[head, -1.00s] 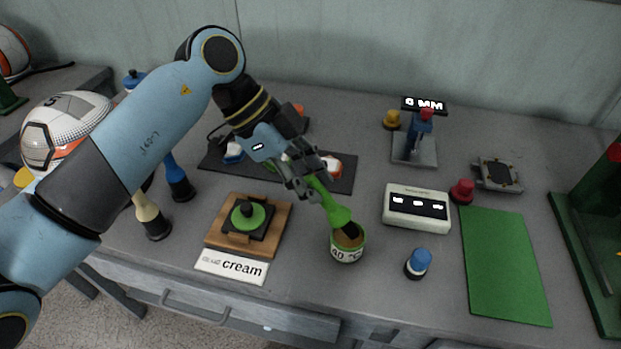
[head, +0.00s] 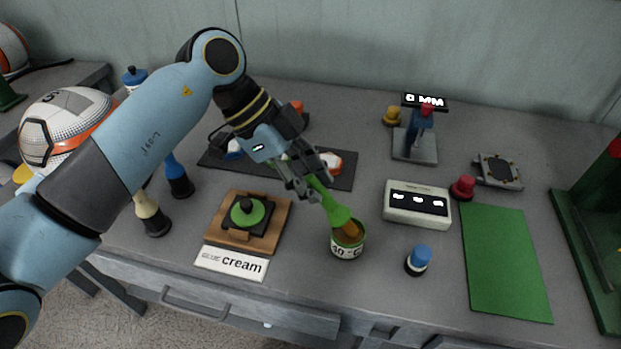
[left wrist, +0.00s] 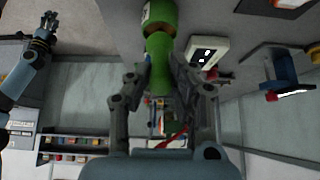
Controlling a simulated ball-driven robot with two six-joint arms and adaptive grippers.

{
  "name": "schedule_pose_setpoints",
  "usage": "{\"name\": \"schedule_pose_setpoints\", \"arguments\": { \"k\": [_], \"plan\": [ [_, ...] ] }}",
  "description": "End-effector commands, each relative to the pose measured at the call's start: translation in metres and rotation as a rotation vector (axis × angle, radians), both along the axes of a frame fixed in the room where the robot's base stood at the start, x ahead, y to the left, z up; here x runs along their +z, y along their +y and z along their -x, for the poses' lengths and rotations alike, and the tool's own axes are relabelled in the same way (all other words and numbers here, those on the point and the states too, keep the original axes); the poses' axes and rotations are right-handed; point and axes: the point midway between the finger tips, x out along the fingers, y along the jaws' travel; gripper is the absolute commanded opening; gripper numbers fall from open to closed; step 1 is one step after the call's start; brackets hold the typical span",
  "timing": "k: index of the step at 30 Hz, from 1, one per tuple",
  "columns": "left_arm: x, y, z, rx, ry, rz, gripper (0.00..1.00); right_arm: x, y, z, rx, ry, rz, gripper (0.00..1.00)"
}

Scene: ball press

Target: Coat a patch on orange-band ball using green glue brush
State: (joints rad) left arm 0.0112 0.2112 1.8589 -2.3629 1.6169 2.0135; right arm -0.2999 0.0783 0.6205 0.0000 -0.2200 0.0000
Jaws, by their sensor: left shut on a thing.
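The orange-band ball (head: 70,128), white with grey panels and an orange stripe, sits at the left, partly behind my left arm. My left gripper (head: 318,190) is shut on the green glue brush (head: 336,211), which also shows in the left wrist view (left wrist: 158,45). The brush is tilted, its amber-brown bristles down in the mouth of a small labelled pot (head: 347,246). I cannot tell how deep they reach. A second gripper, my right one (left wrist: 42,38), shows small at the left of the left wrist view, its jaw state unclear.
A white display box (head: 417,205), a blue-topped peg (head: 418,261) and a green mat (head: 505,262) lie right of the pot. Blue (head: 178,180) and cream-coloured (head: 152,215) brushes stand left.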

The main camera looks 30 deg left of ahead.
Motion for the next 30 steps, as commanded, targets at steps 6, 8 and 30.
{"name": "schedule_pose_setpoints", "arguments": {
  "k": [6, 8, 30],
  "plan": [
    [-0.0003, 0.0001, 0.0002, 0.0, 0.002, -0.001, 0.0, 0.0009, -0.0001, -0.0002, 0.0, 0.0, 0.0, 0.4],
    [-0.0003, 0.0001, 0.0002, 0.0, 0.002, -0.001, 0.0, 0.0015, -0.0002, -0.0003, 0.0, 0.0, 0.0, 0.4],
    [-0.0014, 0.0002, 0.0005, 0.001, 0.002, 0.0, 0.0, 0.0064, -0.0023, -0.0004, 0.001, 0.0, 0.003, 0.4]
  ]
}}
